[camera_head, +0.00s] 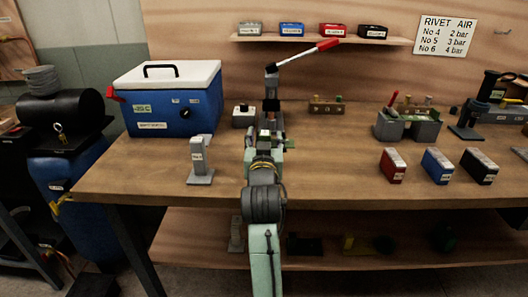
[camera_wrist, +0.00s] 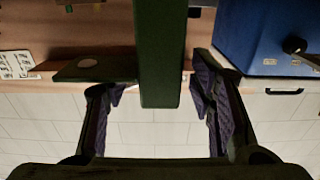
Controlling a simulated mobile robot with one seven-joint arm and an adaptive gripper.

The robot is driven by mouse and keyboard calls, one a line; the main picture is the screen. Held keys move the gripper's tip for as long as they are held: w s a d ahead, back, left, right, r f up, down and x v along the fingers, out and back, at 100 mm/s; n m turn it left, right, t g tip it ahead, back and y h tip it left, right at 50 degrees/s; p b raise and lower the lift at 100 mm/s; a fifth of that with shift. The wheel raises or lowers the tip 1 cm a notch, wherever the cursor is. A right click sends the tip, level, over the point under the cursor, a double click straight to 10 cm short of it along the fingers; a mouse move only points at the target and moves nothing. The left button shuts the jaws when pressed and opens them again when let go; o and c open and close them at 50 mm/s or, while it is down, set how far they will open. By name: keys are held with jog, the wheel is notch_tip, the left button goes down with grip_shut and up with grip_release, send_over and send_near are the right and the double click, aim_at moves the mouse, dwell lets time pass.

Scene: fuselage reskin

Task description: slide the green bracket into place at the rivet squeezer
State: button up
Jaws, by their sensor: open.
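A dark green bracket (camera_wrist: 160,50) hangs as an upright bar between my fingers in the wrist view. A flat flange with a round hole (camera_wrist: 88,66) runs out to its left. My gripper (camera_wrist: 156,95) is open, with a clear gap on both sides of the bar. In the head view my gripper (camera_head: 268,138) is at the middle of the bench, directly in front of the rivet squeezer (camera_head: 271,84), which has a raised red-tipped lever. My arm hides most of the bracket and the squeezer's lower part there, so I cannot tell how they touch.
A blue cooler (camera_head: 172,108) and a grey stand (camera_head: 201,168) are on the left of the wooden bench (camera_head: 330,180). A grey fixture (camera_head: 408,126) and red (camera_head: 393,166), blue and black boxes are on the right. A small wooden block (camera_head: 327,106) stands behind.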

jog(key=shift+w, duration=0.15)
jog(key=shift+s+r, duration=0.15)
jog(key=shift+s, duration=0.05)
jog(key=shift+c, duration=0.6)
grip_shut()
